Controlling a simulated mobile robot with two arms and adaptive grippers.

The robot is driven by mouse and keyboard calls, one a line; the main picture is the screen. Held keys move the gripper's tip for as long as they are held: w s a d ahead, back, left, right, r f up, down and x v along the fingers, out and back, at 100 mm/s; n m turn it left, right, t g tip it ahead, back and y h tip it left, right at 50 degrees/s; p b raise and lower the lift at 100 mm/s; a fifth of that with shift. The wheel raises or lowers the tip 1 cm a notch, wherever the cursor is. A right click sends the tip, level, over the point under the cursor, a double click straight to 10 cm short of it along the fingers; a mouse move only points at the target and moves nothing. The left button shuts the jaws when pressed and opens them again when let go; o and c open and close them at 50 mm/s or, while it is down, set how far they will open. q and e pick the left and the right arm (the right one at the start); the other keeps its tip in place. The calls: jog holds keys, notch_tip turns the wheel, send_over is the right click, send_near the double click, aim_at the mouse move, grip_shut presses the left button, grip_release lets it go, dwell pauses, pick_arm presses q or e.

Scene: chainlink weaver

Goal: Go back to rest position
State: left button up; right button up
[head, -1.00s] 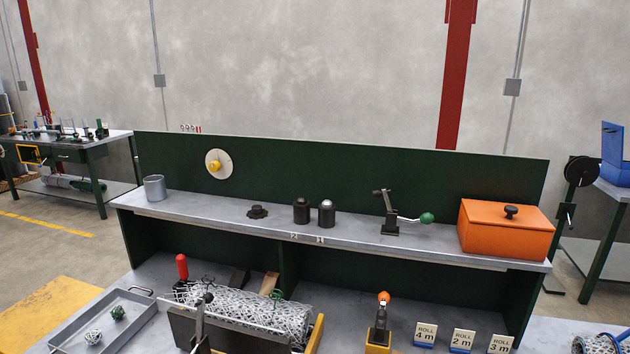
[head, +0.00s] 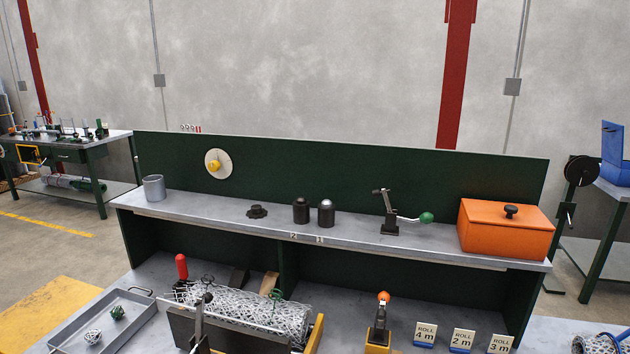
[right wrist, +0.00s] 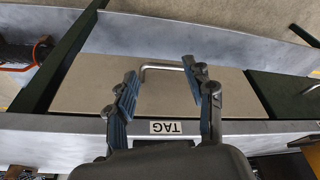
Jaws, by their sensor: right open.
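My right gripper (right wrist: 163,105) shows in the right wrist view. Its two blue-padded fingers stand apart with nothing between them. Beyond the fingers is a beige panel (right wrist: 110,80) with a metal bar handle (right wrist: 163,67); the handle's bend lies near the fingertips, and I cannot tell whether they touch. A label reading TAG (right wrist: 173,127) is upside down on a grey edge just below the fingers. My left gripper is in neither view, and the head view shows neither gripper.
In the head view, a grey shelf (head: 355,238) holds an orange box (head: 506,232), a grey cup (head: 154,188) and dark cylinders. Below are a roll of wire mesh (head: 262,311), a grey tray (head: 135,324) and ROLL signs (head: 463,340). A side bench (head: 62,142) stands at left.

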jog(key=s+f+g, duration=0.1)
jog(key=s+f, duration=0.1)
jog(key=f, duration=0.8)
jog(key=s+f, duration=0.2)
jog(key=f, duration=0.7)
jog(key=s+d+f+g, duration=0.1)
jog(key=s+d+f, duration=0.2)
jog(key=s+f, duration=1.1)
jog(key=shift+s+f, duration=0.15)
jog(key=shift+s, duration=0.7)
jog(key=shift+s+d, duration=0.1)
jog(key=shift+s, duration=0.05)
jog(key=shift+c, duration=0.4)
